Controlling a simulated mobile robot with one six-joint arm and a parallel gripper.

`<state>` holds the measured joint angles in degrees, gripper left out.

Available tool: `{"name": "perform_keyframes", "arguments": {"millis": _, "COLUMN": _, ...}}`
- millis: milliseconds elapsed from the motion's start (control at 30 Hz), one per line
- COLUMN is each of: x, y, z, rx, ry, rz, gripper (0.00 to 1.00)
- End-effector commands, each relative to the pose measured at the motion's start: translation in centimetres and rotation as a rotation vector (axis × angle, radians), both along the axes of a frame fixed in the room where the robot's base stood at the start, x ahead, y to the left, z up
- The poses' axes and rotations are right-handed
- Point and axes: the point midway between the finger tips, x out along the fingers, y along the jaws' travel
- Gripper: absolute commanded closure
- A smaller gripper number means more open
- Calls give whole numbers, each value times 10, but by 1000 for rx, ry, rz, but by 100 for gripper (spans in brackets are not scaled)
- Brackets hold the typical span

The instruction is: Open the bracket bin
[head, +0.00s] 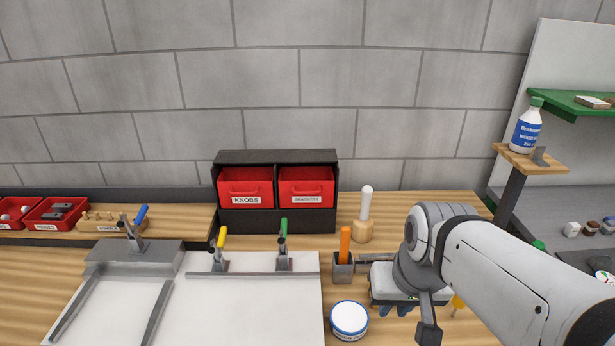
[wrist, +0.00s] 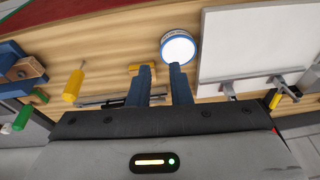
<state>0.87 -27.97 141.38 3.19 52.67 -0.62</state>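The bracket bin (head: 306,188) is a red bin with a white BRACKETS label and a front handle. It sits in the right bay of a black cabinet (head: 276,158) at the back of the bench, and its front looks flush with its neighbour's, so it appears closed. The red KNOBS bin (head: 245,188) fills the left bay. My gripper (head: 391,310) is low over the bench, in front and to the right of the cabinet, partly hidden by my arm. In the wrist view its blue fingers (wrist: 160,72) are apart with bare wood between them. The bracket bin is not in the wrist view.
A blue-rimmed round tin (head: 349,318) and an orange-handled tool in a grey holder (head: 343,270) stand near my gripper. A white-handled tool (head: 366,205) stands right of the cabinet. A white board (head: 265,310) with upright yellow and green clamp handles lies before the cabinet.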

Motion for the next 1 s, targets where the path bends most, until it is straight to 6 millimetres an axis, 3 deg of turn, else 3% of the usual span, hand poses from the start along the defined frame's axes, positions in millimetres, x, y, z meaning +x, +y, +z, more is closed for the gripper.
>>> {"name": "perform_keyframes", "arguments": {"millis": 167, "x": 46, "y": 20, "z": -4, "rx": 200, "ry": 101, "rz": -98, "gripper": 82}}
{"name": "perform_keyframes", "arguments": {"millis": 267, "x": 84, "y": 39, "z": -5, "rx": 357, "ry": 166, "rz": -173, "gripper": 82}}
{"name": "perform_keyframes", "arguments": {"millis": 533, "x": 205, "y": 74, "z": -11, "rx": 804, "ry": 300, "rz": -350, "gripper": 82}}
{"name": "perform_keyframes", "arguments": {"millis": 800, "x": 326, "y": 71, "z": -28, "rx": 1235, "ry": 350, "rz": -483, "gripper": 82}}
{"name": "perform_keyframes", "arguments": {"millis": 900, "x": 353, "y": 65, "z": -32, "rx": 1337, "ry": 349, "rz": -508, "gripper": 82}}
{"name": "perform_keyframes", "arguments": {"millis": 1000, "x": 368, "y": 60, "z": -34, "rx": 1396, "ry": 345, "rz": -522, "gripper": 82}}
